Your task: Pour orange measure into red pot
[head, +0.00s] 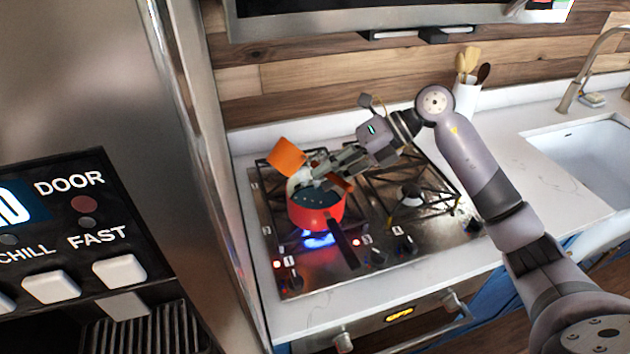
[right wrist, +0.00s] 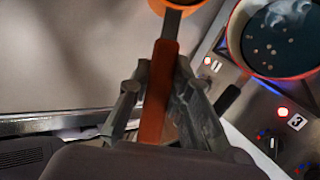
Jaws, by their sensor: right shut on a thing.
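The red pot (head: 318,217) stands on the front left burner of the stove, with dark liquid and small pale bits inside. Its dark handle points toward the front. It also shows at the upper right of the right wrist view (right wrist: 236,48). The orange measure (head: 286,157) is held above and just behind the pot, and its cup looks tilted. My right gripper (head: 322,172) is shut on the measure's orange handle (right wrist: 158,95). The cup is mostly cut off at the top of the wrist view, so its contents are hidden. My left gripper is not in view.
A blue flame (head: 318,240) burns under the pot, and whitish steam rises from it. Black grates (head: 412,200) cover the steel stove. A utensil crock (head: 467,98) stands at the back right, near a sink (head: 580,160). A tall steel appliance (head: 90,90) fills the left.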

